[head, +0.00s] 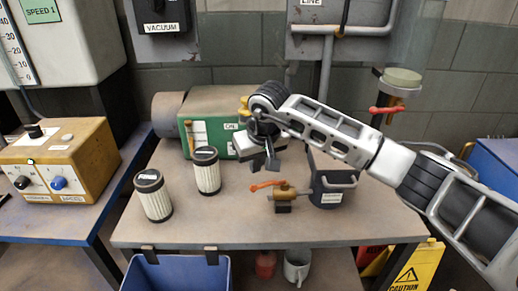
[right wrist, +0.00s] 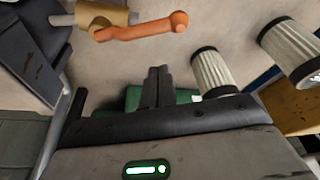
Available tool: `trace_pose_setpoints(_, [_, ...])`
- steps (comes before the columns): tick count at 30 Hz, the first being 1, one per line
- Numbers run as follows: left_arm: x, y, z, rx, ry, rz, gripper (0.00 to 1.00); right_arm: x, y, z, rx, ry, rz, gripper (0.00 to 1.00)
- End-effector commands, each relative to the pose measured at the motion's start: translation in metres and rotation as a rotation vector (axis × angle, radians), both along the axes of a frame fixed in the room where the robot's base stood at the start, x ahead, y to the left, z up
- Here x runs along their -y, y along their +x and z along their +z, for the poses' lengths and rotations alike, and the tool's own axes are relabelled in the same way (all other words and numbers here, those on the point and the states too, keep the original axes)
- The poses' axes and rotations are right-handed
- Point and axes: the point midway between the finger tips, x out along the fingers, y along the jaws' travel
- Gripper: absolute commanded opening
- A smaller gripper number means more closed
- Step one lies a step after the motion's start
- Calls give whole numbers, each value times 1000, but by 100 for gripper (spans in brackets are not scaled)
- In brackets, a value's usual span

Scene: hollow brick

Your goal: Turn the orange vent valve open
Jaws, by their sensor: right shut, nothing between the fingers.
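The valve on the table has a brass body (head: 284,194) and an orange lever (head: 267,185) pointing left. In the right wrist view the orange lever (right wrist: 146,27) lies across the top, joined to the brass body (right wrist: 108,14). My right gripper (head: 270,166) is above the table, behind and slightly left of the lever. Its fingers (right wrist: 158,72) are together with nothing between them, apart from the lever. My left gripper is out of view.
Two ribbed filter cartridges (head: 207,172) (head: 153,198) stand left of the valve. A green machine (head: 205,115) stands behind. Another red-orange lever (head: 386,110) is on the pipe at upper right.

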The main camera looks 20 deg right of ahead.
Motion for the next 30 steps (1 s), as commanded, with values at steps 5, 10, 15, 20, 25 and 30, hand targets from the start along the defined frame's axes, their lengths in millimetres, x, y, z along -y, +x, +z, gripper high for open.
trace_pose_setpoints(5, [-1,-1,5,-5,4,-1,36,0,-3,-14,0,2,2,0])
trace_pose_setpoints(10, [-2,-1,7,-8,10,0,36,3,-22,-11,0,2,2,0])
trace_pose_setpoints(15, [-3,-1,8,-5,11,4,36,5,-32,-9,1,2,1,0])
trace_pose_setpoints(20, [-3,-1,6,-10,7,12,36,5,-34,-9,2,2,-1,0])
trace_pose_setpoints(25, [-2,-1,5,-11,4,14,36,5,-33,-9,1,2,0,0])
trace_pose_setpoints(30, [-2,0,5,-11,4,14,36,7,-34,-10,2,2,-5,0])
